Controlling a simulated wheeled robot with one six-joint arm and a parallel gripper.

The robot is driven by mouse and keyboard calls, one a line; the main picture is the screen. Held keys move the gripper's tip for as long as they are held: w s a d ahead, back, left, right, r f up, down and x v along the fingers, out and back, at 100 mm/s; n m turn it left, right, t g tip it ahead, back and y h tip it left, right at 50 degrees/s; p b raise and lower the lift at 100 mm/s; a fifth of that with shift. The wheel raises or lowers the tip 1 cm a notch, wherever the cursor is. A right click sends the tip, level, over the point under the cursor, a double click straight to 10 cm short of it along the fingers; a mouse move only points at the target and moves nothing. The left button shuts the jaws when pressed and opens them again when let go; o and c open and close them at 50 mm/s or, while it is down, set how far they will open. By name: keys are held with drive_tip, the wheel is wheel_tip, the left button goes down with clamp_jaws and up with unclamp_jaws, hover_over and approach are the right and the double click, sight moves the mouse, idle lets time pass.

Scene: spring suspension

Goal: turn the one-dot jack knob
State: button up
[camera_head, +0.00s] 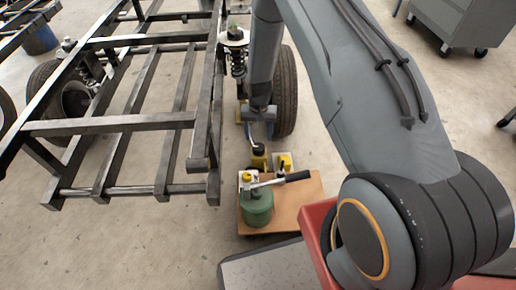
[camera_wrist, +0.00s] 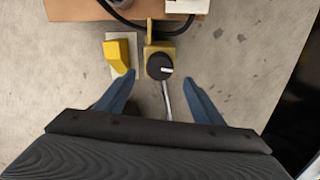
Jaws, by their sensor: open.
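A round black knob (camera_wrist: 160,67) with a white mark on its face sits on a yellow block (camera_wrist: 158,50) in the wrist view. I cannot make out any dots, so I cannot tell whether it is the one-dot knob. My gripper (camera_wrist: 159,76) is open, its two blue fingers apart on the left and right of the knob. The fingers do not visibly touch it. A thin metal rod (camera_wrist: 167,100) runs from the knob toward the gripper. In the head view a black knob (camera_head: 259,149) shows on a yellow block below my arm's end; the fingers are hard to make out there.
A yellow wedge (camera_wrist: 118,55) on a white plate stands left of the knob in the wrist view. In the head view a wooden board (camera_head: 305,205) carries a green cylinder (camera_head: 257,206) and a black-handled lever (camera_head: 296,177). A wheel (camera_head: 285,95) and dark metal frame (camera_head: 110,125) stand close by.

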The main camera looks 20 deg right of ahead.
sight(258, 147)
drive_tip(key=n+b, duration=0.1)
drive_tip(key=n, duration=0.4)
drive_tip(key=shift+n, duration=0.4)
drive_tip(key=n+b, duration=0.1)
drive_tip(key=n, duration=0.2)
drive_tip(key=shift+f+n, duration=0.1)
drive_tip(key=shift+n, duration=0.2)
drive_tip(key=n+b, duration=0.1)
drive_tip(key=n, duration=0.4)
drive_tip(key=shift+a+b, duration=0.1)
drive_tip(key=shift+b, duration=0.2)
drive_tip(key=n+b, duration=0.1)
drive_tip(key=n, duration=0.4)
drive_tip(key=shift+s, duration=0.1)
drive_tip(key=shift+f, duration=0.35)
wheel_tip(258, 147, down, 7)
drive_tip(key=b, duration=0.2)
drive_tip(key=shift+b, duration=0.4)
